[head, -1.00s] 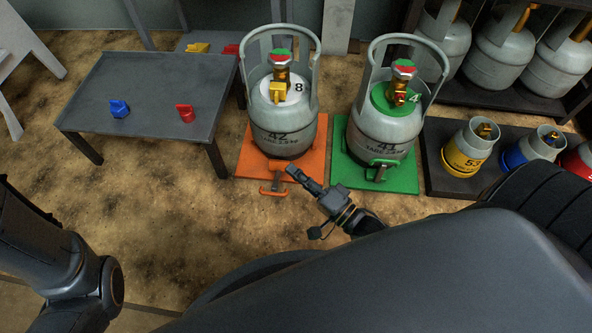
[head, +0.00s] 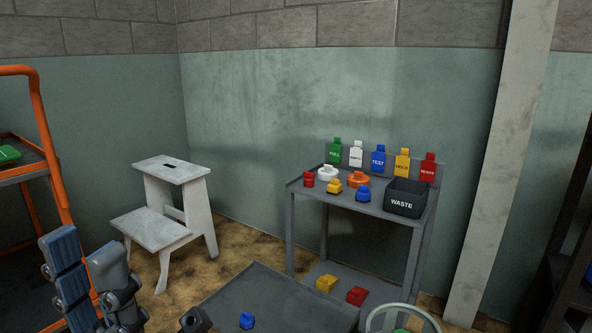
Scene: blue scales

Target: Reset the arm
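My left gripper (head: 90,265) is in the lower left of the head view. Its two blue-grey fingers point up, with a narrow gap between them through which an orange rail shows. I see nothing between the fingers. The gripper stands in front of the cart at the left, clear of the step stool. The rest of my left arm is below the picture. My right gripper is not in view.
A grey step stool (head: 150,233) and an orange-railed cart (head: 35,100) are left. A grey table (head: 285,299) with a blue knob (head: 247,320) is in front. Behind stands a shelf (head: 297,192) with tags, coloured caps and a WASTE bin (head: 404,203). A post (head: 500,160) stands right.

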